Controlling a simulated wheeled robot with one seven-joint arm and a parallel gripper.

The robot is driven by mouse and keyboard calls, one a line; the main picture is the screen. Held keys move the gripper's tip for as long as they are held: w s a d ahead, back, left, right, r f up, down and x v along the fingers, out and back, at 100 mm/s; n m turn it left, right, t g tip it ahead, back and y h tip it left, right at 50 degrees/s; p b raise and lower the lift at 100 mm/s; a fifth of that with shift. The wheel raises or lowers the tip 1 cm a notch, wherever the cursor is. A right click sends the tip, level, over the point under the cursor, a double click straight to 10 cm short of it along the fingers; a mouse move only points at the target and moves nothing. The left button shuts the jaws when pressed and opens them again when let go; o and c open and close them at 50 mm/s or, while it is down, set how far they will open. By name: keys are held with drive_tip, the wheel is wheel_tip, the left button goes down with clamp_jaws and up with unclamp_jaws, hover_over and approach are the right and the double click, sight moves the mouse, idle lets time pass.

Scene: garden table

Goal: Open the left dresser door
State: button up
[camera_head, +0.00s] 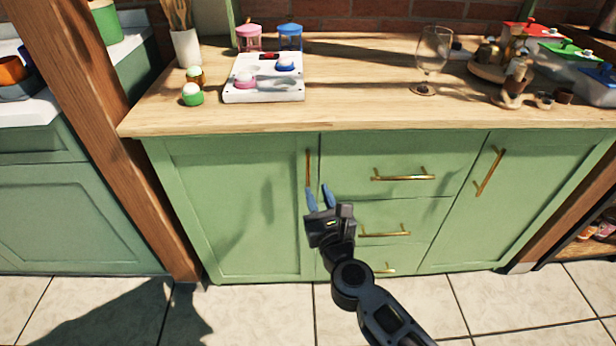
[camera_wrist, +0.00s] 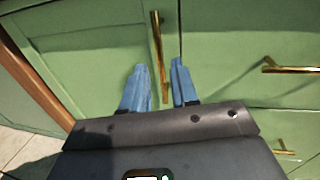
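The left dresser door (camera_head: 240,205) is a green panel, shut flush with the dresser front. Its brass bar handle (camera_head: 308,168) stands upright near the door's right edge. My gripper (camera_head: 319,190) has blue fingers and is in front of the handle's lower part. In the wrist view the handle (camera_wrist: 157,50) runs down into the gap between the two blue fingertips of my gripper (camera_wrist: 160,68). The fingers are apart, with a gap on both sides of the bar. I cannot tell how far the fingertips are from the door in depth.
Drawers with brass handles (camera_head: 403,175) are right of the door, and a right door has a slanted-looking handle (camera_head: 490,172). The wooden top (camera_head: 350,95) holds a white tray (camera_head: 263,91), a wine glass (camera_head: 433,55) and jars. A wooden post (camera_head: 105,130) stands left. The tiled floor in front is clear.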

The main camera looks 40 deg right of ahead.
sight(309, 173)
drive_tip(key=shift+m, duration=0.4)
drive_tip(key=shift+x, duration=4.35)
drive_tip(key=shift+a, duration=0.1)
drive_tip(key=shift+c, duration=0.3)
clamp_jaws()
